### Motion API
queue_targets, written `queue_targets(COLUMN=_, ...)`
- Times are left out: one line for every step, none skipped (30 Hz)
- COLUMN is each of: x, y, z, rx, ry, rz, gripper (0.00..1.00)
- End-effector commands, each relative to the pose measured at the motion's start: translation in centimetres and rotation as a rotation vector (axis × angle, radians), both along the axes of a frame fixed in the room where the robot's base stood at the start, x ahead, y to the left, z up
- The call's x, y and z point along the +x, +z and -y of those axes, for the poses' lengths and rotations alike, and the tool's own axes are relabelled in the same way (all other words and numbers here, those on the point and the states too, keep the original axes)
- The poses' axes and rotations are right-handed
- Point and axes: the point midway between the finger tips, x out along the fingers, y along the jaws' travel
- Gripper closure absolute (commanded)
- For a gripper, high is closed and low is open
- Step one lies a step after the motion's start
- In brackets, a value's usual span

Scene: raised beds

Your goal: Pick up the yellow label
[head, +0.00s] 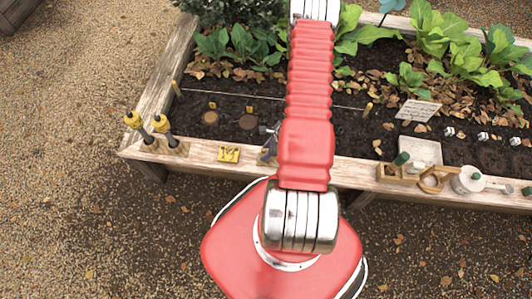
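The yellow label (229,154) is a small yellow piece with dark marks, lying on the near wooden rim of the raised bed (207,158), left of my red arm. Bare rim shows around it. My arm rises from the base at bottom centre and reaches the top edge of the view, where its metal joint is cut off. I cannot make out my gripper; it may be behind the arm or outside the view. A small grey shape (268,150) at the arm's left edge is partly covered, and I cannot tell what it is.
Two yellow-topped dark tools (160,124) stand in a wooden holder at the rim's left corner. Right of my arm, the rim carries a pale tray (420,151), a wooden block (397,173) and a white round container (468,179). Leafy plants (443,30) fill the back.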

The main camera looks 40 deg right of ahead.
Motion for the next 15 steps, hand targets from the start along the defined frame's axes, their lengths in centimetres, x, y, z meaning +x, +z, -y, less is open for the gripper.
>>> queue_targets(x=0.0, y=0.01, z=0.01, rx=0.0, ry=0.0, rz=0.0, gripper=0.66)
queue_targets(x=0.0, y=0.02, z=0.01, rx=0.0, ry=0.0, rz=0.0, gripper=0.66)
queue_targets(x=-0.01, y=0.02, z=0.0, rx=0.0, ry=0.0, rz=0.0, gripper=0.66)
queue_targets(x=-0.01, y=0.02, z=0.0, rx=0.0, ry=0.0, rz=0.0, gripper=0.66)
queue_targets(x=-0.01, y=0.02, z=0.0, rx=0.0, ry=0.0, rz=0.0, gripper=0.66)
queue_targets(x=-0.01, y=0.02, z=0.0, rx=0.0, ry=0.0, rz=0.0, gripper=0.66)
queue_targets(x=-0.01, y=0.01, z=0.01, rx=0.0, ry=0.0, rz=0.0, gripper=0.66)
queue_targets(x=-0.02, y=0.02, z=0.01, rx=0.0, ry=0.0, rz=0.0, gripper=0.66)
queue_targets(x=-0.02, y=0.02, z=0.01, rx=0.0, ry=0.0, rz=0.0, gripper=0.66)
queue_targets(x=-0.02, y=0.02, z=0.01, rx=0.0, ry=0.0, rz=0.0, gripper=0.66)
queue_targets(x=-0.02, y=0.02, z=0.0, rx=0.0, ry=0.0, rz=0.0, gripper=0.66)
queue_targets(x=-0.02, y=0.02, z=0.01, rx=0.0, ry=0.0, rz=0.0, gripper=0.66)
queue_targets(x=-0.02, y=0.02, z=0.01, rx=0.0, ry=0.0, rz=0.0, gripper=0.68)
queue_targets(x=-0.02, y=0.02, z=0.0, rx=0.0, ry=0.0, rz=0.0, gripper=0.7)
queue_targets(x=-0.02, y=0.02, z=0.01, rx=0.0, ry=0.0, rz=0.0, gripper=0.73)
